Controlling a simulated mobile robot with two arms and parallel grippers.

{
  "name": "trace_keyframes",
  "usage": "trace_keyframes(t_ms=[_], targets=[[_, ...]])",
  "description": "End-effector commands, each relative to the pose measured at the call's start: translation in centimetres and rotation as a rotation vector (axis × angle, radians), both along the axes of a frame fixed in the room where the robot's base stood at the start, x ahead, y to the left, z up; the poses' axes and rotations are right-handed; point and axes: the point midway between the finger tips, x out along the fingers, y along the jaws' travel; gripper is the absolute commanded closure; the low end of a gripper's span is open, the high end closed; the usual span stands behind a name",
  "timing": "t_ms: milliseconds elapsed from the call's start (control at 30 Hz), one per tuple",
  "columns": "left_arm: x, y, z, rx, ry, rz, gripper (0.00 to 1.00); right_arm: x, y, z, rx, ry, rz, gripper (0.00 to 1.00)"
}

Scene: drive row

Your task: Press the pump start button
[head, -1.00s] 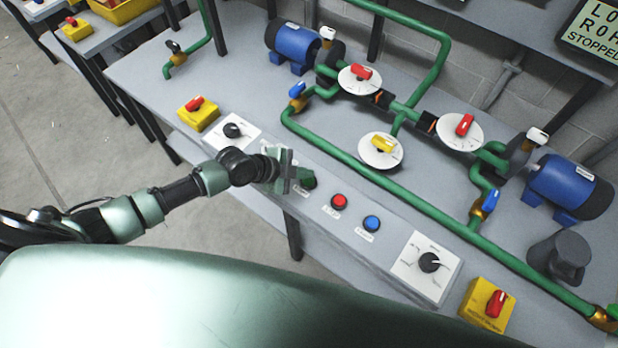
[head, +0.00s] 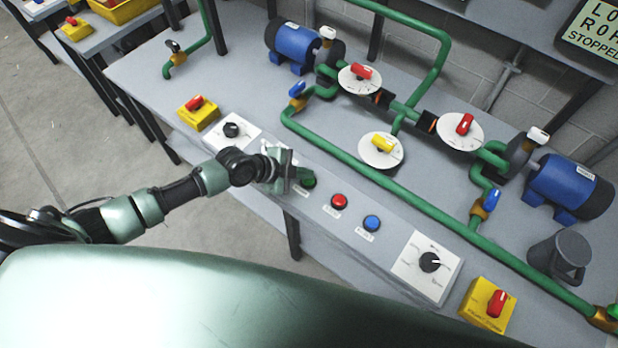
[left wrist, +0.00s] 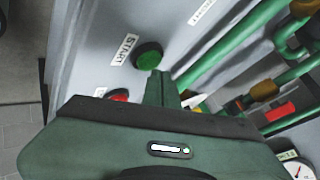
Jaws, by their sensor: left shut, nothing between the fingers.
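The green button (head: 309,182) sits on the front strip of the bench, left of the red button (head: 339,201) and the blue button (head: 372,222). In the left wrist view the green button (left wrist: 149,55) has a label reading START beside it. My left gripper (head: 288,178) is shut and empty, just left of the green button. In the left wrist view its fingertips (left wrist: 160,76) are close to the button's edge; I cannot tell whether they touch it. Part of the red button (left wrist: 118,95) shows behind the gripper. My right gripper is out of view.
A black dial (head: 232,130) and yellow box with red switch (head: 199,113) lie left of the gripper. Another dial (head: 429,262) and yellow switch box (head: 488,305) lie right. Green pipes (head: 385,178) run behind the buttons. A sign (head: 594,35) reads STOPPED.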

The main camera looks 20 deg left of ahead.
Motion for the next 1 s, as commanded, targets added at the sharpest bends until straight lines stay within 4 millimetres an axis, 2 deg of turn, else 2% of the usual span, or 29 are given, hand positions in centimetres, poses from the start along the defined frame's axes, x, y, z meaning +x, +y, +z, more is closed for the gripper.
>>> trace_keyframes(t_ms=[200,733,1000], targets=[[0.01,0.02,-0.79,0.000,-0.001,0.000,1.00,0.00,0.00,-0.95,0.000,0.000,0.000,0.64],[-0.02,0.03,-0.97,0.002,0.001,-0.001,1.00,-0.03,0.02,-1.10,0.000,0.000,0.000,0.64],[-0.01,0.07,-0.34,0.003,0.000,-0.001,1.00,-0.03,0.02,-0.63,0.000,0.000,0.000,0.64]])
